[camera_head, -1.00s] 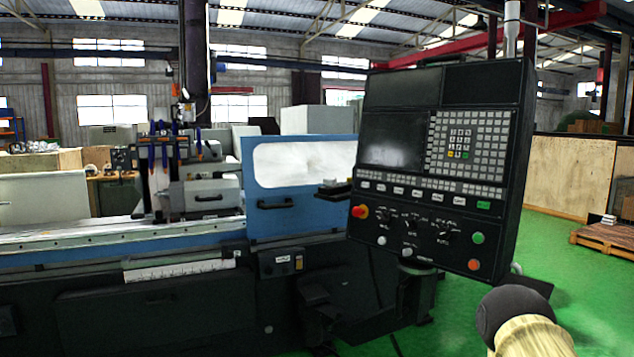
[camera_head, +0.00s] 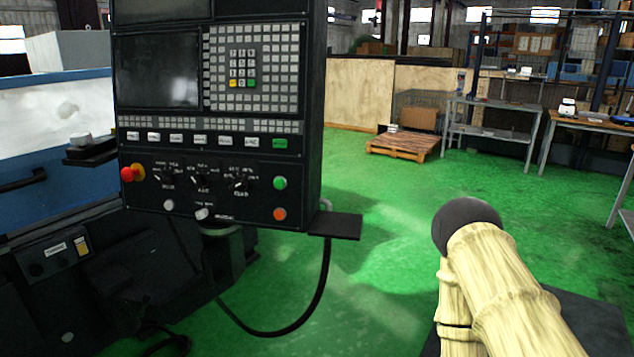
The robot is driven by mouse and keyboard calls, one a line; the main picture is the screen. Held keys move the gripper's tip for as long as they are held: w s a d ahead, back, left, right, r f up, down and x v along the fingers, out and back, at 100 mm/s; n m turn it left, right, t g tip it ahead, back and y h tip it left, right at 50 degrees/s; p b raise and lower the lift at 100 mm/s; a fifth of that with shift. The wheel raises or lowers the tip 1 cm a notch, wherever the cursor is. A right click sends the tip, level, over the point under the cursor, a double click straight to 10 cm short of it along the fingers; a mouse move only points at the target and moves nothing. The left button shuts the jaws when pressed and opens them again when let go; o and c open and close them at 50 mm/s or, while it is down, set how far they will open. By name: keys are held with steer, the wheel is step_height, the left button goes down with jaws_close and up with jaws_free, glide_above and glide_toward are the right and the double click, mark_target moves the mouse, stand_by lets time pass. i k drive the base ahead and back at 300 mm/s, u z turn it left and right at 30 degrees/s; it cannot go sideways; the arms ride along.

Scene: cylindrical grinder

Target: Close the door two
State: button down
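The blue door (camera_head: 60,150) of the grinder, with a pale window (camera_head: 62,115), is at the left edge and cut off by the frame. A dark handle (camera_head: 22,186) sits low on it. I cannot tell from this view how far it is open, or whether it is door two. My arm (camera_head: 505,275), pale with a dark round joint, is at the lower right, well apart from the door. My gripper is not in view.
The control panel (camera_head: 215,110) stands in front of the machine, with a small shelf (camera_head: 335,225) and a hanging cable (camera_head: 322,290). Green floor (camera_head: 380,220) is free to its right. A pallet (camera_head: 403,143), a wooden wall (camera_head: 360,92) and workbenches (camera_head: 490,130) stand farther back.

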mark_target(41, 116)
steer(key=z, duration=0.5)
steer(key=i, duration=3.3)
steer(key=u, duration=1.2)
steer(key=i, duration=0.95)
steer(key=u, duration=0.7)
